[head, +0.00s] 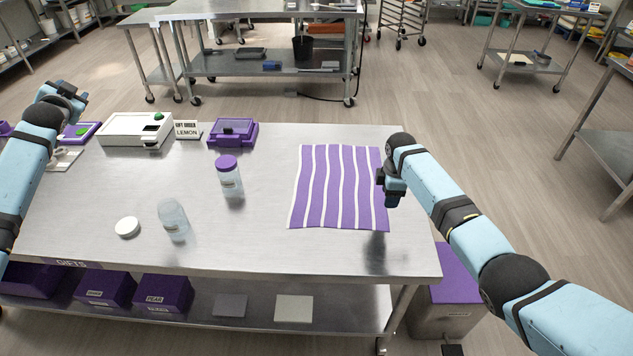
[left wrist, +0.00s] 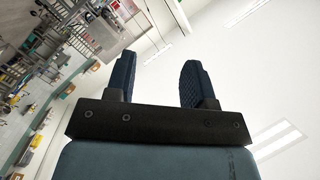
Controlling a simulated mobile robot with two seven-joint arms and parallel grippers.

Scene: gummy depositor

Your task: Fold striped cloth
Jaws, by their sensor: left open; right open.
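A purple and white striped cloth (head: 337,188) lies spread flat on the right part of the steel table (head: 270,247). My right gripper (head: 393,199) is at the cloth's right edge, just above the table, open. Its fingers are small and partly hidden in the head view, and I see nothing held in them. My left arm is at the table's left end, far from the cloth. In the left wrist view my left gripper (left wrist: 158,82) is open and empty, with its fingers pointing up toward the ceiling.
A jar with a purple lid (head: 228,175), an open clear jar (head: 173,220) and a white lid (head: 127,227) stand left of the cloth. A purple box (head: 233,133), a LEMON card (head: 187,130) and a white device (head: 135,129) line the back. Bare table lies before the cloth.

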